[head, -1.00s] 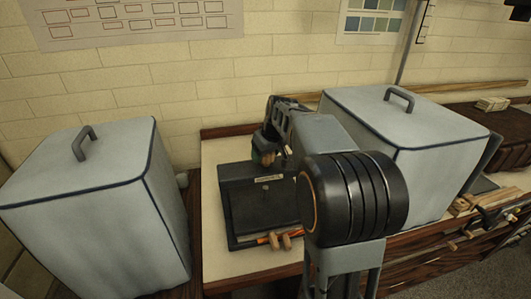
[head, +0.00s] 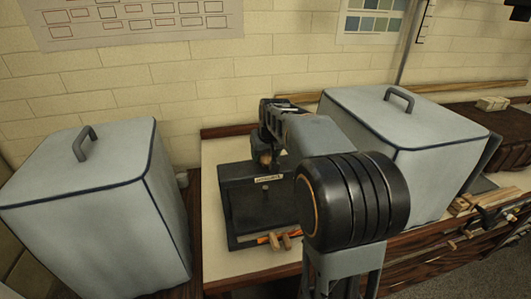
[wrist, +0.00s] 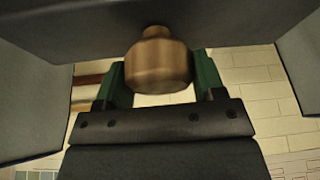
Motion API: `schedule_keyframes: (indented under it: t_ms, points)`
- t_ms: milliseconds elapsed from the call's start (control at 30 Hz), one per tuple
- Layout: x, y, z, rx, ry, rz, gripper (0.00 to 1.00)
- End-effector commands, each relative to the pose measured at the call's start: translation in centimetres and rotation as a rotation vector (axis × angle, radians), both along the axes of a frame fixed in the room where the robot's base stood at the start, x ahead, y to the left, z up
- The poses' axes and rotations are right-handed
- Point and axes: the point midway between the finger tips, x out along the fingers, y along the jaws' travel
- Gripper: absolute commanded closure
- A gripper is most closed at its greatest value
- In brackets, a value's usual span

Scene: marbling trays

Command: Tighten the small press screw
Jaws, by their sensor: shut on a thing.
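The small press (head: 238,173) is a black frame with a pale label, standing on the pale bench top. Its screw has a round brown knob (head: 265,158) above the crossbar. My gripper (head: 266,150) is over the press, pointing down at the knob. In the wrist view the knob (wrist: 157,62) sits between the green fingers of my gripper (wrist: 160,75), which are shut on it. The dark crossbar (wrist: 215,22) is just beyond the knob. The screw's thread is hidden.
Two grey-blue covered boxes with handles stand left (head: 95,200) and right (head: 420,125) of the press. My arm reaches between them. An orange item and small wooden pieces (head: 280,240) lie at the front of the press. A brick wall is behind.

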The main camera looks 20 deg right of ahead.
Motion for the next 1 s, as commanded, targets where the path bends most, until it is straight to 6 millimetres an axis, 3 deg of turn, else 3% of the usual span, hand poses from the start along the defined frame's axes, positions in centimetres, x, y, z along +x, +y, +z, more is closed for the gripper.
schedule_keyframes:
  t_ms: [300, 567, 767, 1000]
  points:
    - [0.0, 0.0, 0.0, 0.001, 0.0, 0.0, 0.11]
    - [-0.1, 0.0, 0.2, 0.0, -0.002, 0.001, 0.11]
    - [-1.0, 0.1, 2.6, -0.001, -0.004, 0.001, 0.11]
    - [-2.9, 0.3, 7.2, -0.001, -0.006, 0.001, 0.11]
